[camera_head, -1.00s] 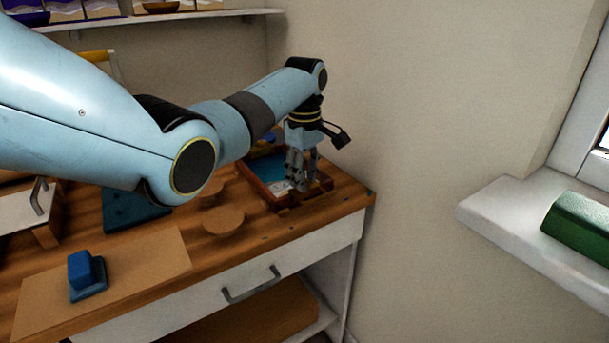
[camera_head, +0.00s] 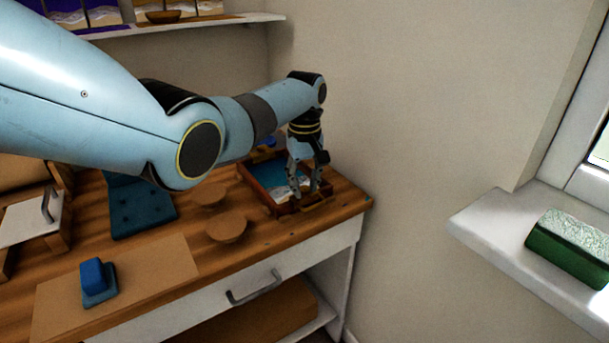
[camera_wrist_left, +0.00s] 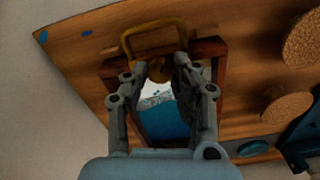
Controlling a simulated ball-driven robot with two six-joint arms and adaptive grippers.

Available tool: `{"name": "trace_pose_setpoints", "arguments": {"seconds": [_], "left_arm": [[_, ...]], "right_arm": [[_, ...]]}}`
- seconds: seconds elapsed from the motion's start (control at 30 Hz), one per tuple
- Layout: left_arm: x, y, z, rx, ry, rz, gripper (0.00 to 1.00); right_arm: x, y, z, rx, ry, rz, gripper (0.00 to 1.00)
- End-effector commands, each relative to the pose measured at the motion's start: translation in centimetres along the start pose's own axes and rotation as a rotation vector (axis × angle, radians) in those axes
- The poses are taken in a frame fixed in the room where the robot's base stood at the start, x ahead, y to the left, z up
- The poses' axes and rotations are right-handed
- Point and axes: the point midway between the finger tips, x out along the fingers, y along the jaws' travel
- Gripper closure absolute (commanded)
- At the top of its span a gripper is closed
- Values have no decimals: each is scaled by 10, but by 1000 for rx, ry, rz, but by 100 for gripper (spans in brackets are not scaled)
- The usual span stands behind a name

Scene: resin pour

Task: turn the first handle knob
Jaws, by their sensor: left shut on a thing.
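A wooden tray (camera_head: 256,188) with a blue and white resin surface sits near the right end of the workbench. In the left wrist view, the tray (camera_wrist_left: 219,75) has a brass-coloured handle (camera_wrist_left: 152,24) arching from its end, with a round knob (camera_wrist_left: 160,73) at its base. My left gripper (camera_head: 306,194) points down over the tray's near end. In the left wrist view, its fingertips (camera_wrist_left: 161,70) are on both sides of the knob, shut on it. The fingers partly cover the knob and tray. My right gripper is not in view.
Round cork coasters (camera_head: 226,229) lie left of the tray. A blue block tool (camera_head: 95,280) stands on a brown sheet (camera_head: 160,275) at the front left. A wall stands close right of the bench.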

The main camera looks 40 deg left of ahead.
Motion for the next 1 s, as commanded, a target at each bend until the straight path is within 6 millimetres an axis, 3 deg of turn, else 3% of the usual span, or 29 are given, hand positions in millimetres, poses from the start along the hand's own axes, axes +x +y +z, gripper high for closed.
{"name": "trace_pose_setpoints", "arguments": {"seconds": [0.3,1.0], "left_arm": [[-3,1,0,300,1,0,100],[-2,1,-1,965,4,0,100]], "right_arm": [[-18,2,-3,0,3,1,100],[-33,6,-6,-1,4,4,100]]}}
